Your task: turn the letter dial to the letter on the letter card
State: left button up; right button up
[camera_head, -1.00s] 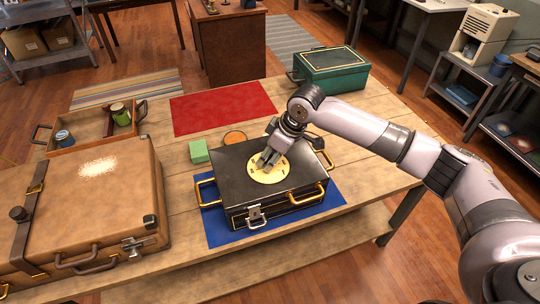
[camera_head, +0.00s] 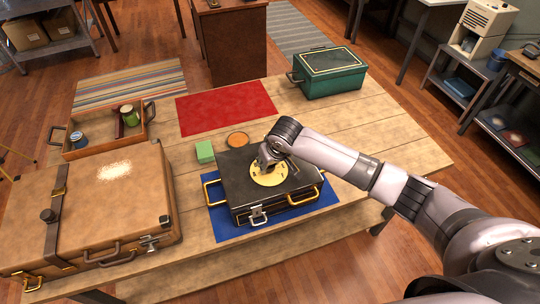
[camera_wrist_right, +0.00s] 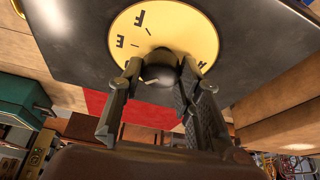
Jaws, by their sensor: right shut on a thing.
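The black case (camera_head: 232,188) lies on a blue mat (camera_head: 330,197) on the table. The round yellow letter dial (camera_head: 270,178) is on its lid. My right gripper (camera_head: 265,163) is over the dial and covers part of it. In the right wrist view my right gripper (camera_wrist_right: 160,75) is shut on the dark knob (camera_wrist_right: 158,66) at the middle of the yellow dial (camera_wrist_right: 190,30). Black letters show on the dial, among them an F and an E; others are hidden by the fingers. I cannot make out a letter card. My left gripper is not in view.
A brown suitcase (camera_head: 110,210) fills the left of the table, with an open wooden tray (camera_head: 90,150) behind it. A green block (camera_head: 205,152) and an orange disc (camera_head: 237,139) lie behind the case. A red cloth (camera_head: 225,107) and a green box (camera_head: 330,72) are farther back.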

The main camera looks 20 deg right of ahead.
jog(key=shift+r+m+p, duration=0.1)
jog(key=shift+m+p, duration=0.4)
jog(key=shift+m, duration=0.1)
jog(key=o, duration=1.1)
jog(key=shift+o, duration=0.2)
jog(key=v, duration=1.2)
jog(key=shift+a, duration=0.25)
